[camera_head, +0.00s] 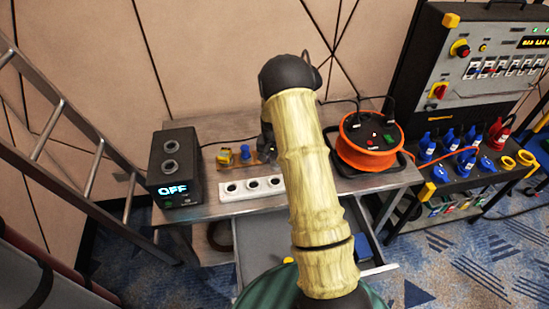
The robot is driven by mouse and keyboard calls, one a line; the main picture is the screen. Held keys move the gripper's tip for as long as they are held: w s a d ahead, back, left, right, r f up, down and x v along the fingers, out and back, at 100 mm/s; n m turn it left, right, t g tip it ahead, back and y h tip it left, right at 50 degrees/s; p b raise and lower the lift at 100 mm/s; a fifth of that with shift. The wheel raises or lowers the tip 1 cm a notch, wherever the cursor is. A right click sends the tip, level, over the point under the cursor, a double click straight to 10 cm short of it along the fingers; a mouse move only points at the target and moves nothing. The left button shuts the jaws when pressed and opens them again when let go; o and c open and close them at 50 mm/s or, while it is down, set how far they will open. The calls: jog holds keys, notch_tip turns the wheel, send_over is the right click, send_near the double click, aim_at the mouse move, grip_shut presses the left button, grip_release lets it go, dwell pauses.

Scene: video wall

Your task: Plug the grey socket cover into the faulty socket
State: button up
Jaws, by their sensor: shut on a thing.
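My gripper (266,147) is low over the workbench, just behind the white socket strip (252,188) and right of a blue cover (245,153). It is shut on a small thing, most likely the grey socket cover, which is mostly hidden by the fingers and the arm. The strip lies along the bench front with several dark round sockets; my arm hides its right end. A black box (170,188) at the bench's left end has two round grey sockets on top and a lit "OFF" display. Which socket is faulty cannot be told.
A yellow piece (225,157) lies left of the blue cover. An orange cable reel (369,140) stands on the bench's right. An open drawer (262,235) juts out below the bench (218,205). A ladder (75,125) leans at left; a control panel (480,70) stands at right.

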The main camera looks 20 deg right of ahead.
aim_at(275, 169)
jog(key=shift+f+b, duration=1.8)
jog(key=shift+f, duration=1.15)
jog(key=shift+f+b, duration=0.8)
jog(key=shift+f, duration=0.3)
jog(key=o, duration=1.2)
jog(key=shift+c, duration=0.2)
jog(key=shift+o, duration=0.3)
jog(key=o, duration=0.3)
jog(key=shift+o, duration=0.2)
jog(key=shift+r, duration=0.15)
